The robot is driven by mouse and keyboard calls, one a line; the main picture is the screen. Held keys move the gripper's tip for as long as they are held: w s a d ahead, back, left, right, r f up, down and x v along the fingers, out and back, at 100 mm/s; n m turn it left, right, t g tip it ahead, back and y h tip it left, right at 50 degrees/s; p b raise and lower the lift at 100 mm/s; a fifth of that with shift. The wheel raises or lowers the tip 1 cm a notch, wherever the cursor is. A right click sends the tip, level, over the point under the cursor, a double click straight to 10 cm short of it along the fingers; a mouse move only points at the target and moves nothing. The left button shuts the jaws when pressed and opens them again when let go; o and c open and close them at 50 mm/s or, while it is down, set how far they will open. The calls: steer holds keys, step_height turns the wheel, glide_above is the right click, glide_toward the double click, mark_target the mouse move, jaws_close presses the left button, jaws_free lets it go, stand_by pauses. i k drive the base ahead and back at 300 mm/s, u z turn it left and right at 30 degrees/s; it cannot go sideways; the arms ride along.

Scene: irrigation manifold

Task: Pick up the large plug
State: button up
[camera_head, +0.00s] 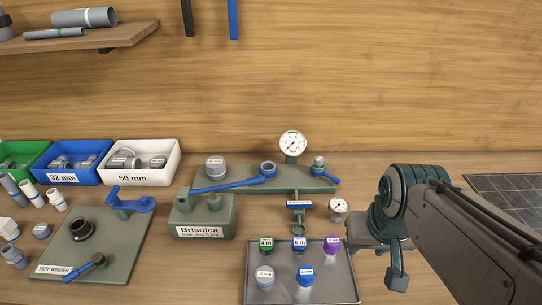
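Several plug-like fittings are in view, and I cannot read which is the large plug. A grey fitting (264,278) with a pale label and a blue fitting (305,278) stand in the front of the grey tray (335,292). Behind them stand a green cap (266,245), a blue cap (299,245) and a purple cap (331,245). My gripper (375,262) hangs right of the tray, fingers apart, with nothing visible between them.
White (145,175), blue (85,178) and green bins of fittings stand at the back left. A green tape winder board (105,258) lies front left. A pressure gauge (292,143) rises behind the manifold; a smaller gauge (338,206) stands near my gripper. Loose pipe pieces lie far left.

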mark_target(265, 276)
steer(key=u, duration=0.05)
steer(key=k, duration=1)
steer(key=u, duration=1.45)
steer(key=i, duration=0.75)
steer(key=z, duration=1.3)
